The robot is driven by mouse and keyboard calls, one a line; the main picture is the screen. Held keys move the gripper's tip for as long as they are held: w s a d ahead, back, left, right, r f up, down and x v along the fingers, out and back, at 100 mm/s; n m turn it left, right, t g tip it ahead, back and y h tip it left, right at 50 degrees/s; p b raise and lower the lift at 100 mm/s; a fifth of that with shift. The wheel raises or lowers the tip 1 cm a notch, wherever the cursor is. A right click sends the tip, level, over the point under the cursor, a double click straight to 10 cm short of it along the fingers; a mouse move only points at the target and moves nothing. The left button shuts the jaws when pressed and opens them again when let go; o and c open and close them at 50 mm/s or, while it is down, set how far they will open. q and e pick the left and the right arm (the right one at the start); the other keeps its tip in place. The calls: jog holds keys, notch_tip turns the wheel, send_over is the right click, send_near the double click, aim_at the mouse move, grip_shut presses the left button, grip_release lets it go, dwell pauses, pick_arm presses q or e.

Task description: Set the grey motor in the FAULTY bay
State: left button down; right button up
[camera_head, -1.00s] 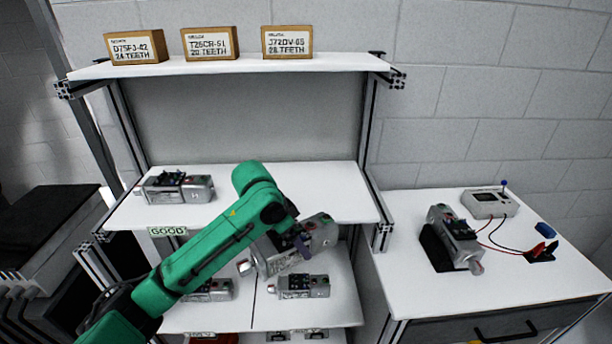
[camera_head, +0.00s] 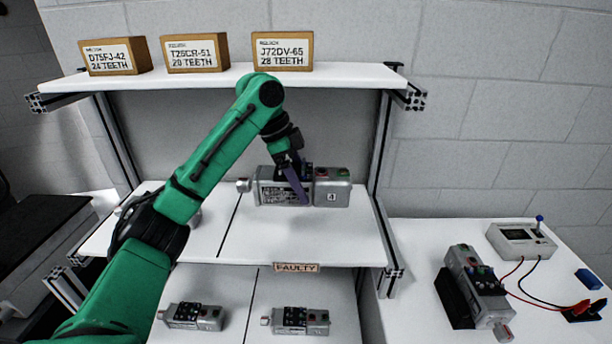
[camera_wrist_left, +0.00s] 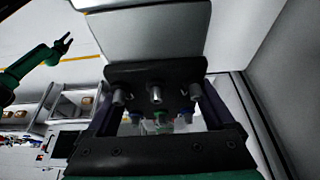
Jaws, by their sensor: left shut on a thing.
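My left gripper (camera_head: 293,180) is shut on the grey motor (camera_head: 331,188), holding it across its middle. The motor lies level and shows a tag with a 4, a red button and a green button. It is at the middle shelf's right-hand bay, behind the FAULTY label (camera_head: 296,267) and right of the dark divider line. I cannot tell whether its underside touches the shelf. In the left wrist view the purple fingers frame a part of the motor, mostly hidden by the dark hand. A green arm with a small gripper (camera_wrist_left: 63,45), apparently my right, looks open at the left there.
Two grey motors (camera_head: 195,317) (camera_head: 300,320) lie on the lower shelf. Another motor is mostly hidden behind my left arm. A motor (camera_head: 476,283) rests in a black cradle on the right table, near a wired meter (camera_head: 521,241). Shelf posts flank the bays. The FAULTY bay's front is clear.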

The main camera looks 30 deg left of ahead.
aim_at(283, 192)
pick_arm(q)
jog(key=f, duration=0.3)
jog(key=f+p, duration=0.1)
jog(key=f, duration=0.2)
jog(key=w+f+p, duration=0.1)
jog(key=f, duration=0.3)
jog(key=shift+w+a, duration=0.1)
jog(key=f, duration=0.1)
jog(key=f+p, duration=0.1)
jog(key=f, duration=0.2)
jog(key=shift+s, duration=0.35)
jog(key=shift+w+f, duration=0.15)
grip_release()
jog(key=shift+f, duration=0.15)
jog(key=shift+s, duration=0.25)
jog(key=shift+r, duration=0.25)
jog(key=shift+r, duration=0.3)
jog(key=b+v, duration=0.4)
jog(key=v, duration=0.7)
jog(key=shift+s+a, duration=0.1)
